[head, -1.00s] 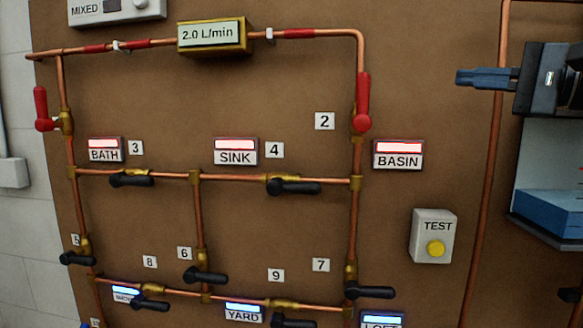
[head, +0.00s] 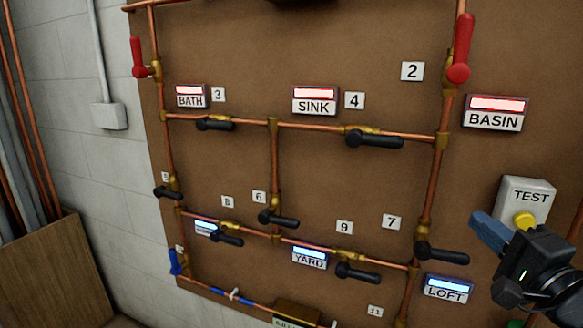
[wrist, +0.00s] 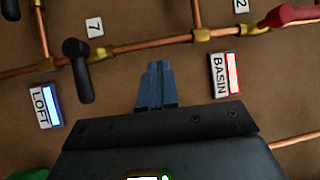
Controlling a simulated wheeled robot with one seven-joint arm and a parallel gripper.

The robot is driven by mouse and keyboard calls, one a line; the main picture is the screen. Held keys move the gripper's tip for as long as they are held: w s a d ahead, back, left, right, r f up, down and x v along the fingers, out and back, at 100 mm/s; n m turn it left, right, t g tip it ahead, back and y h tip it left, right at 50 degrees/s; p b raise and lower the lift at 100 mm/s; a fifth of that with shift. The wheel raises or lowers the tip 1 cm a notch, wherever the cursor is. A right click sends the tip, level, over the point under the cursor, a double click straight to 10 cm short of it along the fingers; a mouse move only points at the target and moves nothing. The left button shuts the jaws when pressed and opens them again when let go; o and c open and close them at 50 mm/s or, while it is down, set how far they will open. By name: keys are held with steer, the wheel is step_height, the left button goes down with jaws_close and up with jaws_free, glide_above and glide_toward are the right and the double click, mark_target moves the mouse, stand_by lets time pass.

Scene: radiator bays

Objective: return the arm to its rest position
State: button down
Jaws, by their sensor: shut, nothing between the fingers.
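My gripper (head: 488,232) is at the right of the head view, in front of the pipe board. Its blue fingers are together with nothing between them. They overlap the edge of the yellow button on the white TEST box (head: 528,195); I cannot tell whether they touch it. In the wrist view the shut fingers (wrist: 157,85) point at the board, between the LOFT sign (wrist: 45,106) and the BASIN sign (wrist: 225,75). The black lever of valve 7 (wrist: 77,60) is left of the fingers there.
Copper pipes with black levers (head: 375,140) and red levers (head: 460,50) stand out from the brown board (head: 330,200). BATH, SINK and BASIN (head: 497,112) signs glow red; YARD (head: 310,257) and LOFT (head: 448,289) glow blue. A wooden panel (head: 55,280) leans at lower left.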

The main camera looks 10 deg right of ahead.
steer(key=s+a+f+n+g+h, duration=0.1)
steer(key=s+a+f+n+g, duration=0.15)
steer(key=s+a+f, duration=0.45)
steer(key=s+a+f+n+g+h, duration=0.1)
steer(key=s+a+f+n, duration=0.25)
steer(key=s+f, duration=0.55)
steer(key=s+a+n+y, duration=0.1)
steer(key=s+a+n, duration=0.2)
steer(key=s, duration=0.7)
steer(key=s+a+n+g+y, duration=0.1)
steer(key=s+a+n, duration=0.2)
steer(key=s+n, duration=0.5)
steer(key=shift+s+n, duration=0.3)
steer(key=shift+s, duration=0.6)
